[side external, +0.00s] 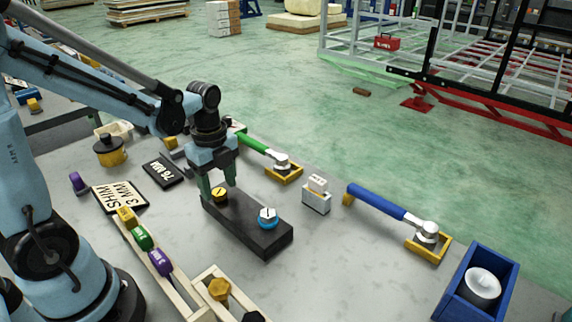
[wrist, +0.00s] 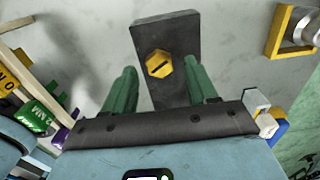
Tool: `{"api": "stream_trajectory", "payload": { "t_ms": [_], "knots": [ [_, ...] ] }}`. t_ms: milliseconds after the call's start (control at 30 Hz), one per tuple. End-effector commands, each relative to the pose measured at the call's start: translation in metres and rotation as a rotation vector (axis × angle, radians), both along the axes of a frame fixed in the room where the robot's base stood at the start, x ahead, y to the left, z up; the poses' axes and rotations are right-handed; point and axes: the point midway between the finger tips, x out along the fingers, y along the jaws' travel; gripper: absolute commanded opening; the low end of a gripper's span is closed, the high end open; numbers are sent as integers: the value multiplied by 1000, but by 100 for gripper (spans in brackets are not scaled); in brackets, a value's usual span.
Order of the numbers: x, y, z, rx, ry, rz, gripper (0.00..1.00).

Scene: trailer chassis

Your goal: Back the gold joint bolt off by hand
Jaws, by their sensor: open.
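The gold joint bolt (side external: 220,194) stands on the left end of a dark block (side external: 266,237) on the table. In the wrist view the gold bolt (wrist: 158,64) has a six-sided head with a dark slot mark, and the dark block (wrist: 181,32) lies under it. My gripper (side external: 218,188) is open, pointing down at this end of the block. In the wrist view the green fingers of my gripper (wrist: 161,72) are on either side of the bolt, with space between each finger and the head. Their exact height over the bolt is hard to tell.
A blue-ringed bolt (side external: 267,216) stands on the block's other end. Nearby are a wooden rack (side external: 152,244) with coloured pieces, a blue-handled wrench (side external: 377,202), a green-handled wrench (side external: 252,144), a small white box (side external: 316,198) and a blue bin (side external: 491,262).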

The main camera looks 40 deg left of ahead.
Motion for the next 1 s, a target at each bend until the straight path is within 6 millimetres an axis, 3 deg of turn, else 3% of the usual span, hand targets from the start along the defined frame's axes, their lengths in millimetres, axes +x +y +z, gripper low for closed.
{"api": "stream_trajectory", "payload": {
  "t_ms": [200,500,867,1000],
  "knots": [
    [0,0,-11,0,0,0,57],
    [0,0,-12,0,0,0,57],
    [0,0,-12,0,0,0,4],
    [0,0,-12,0,-1,3,1]
  ]
}}
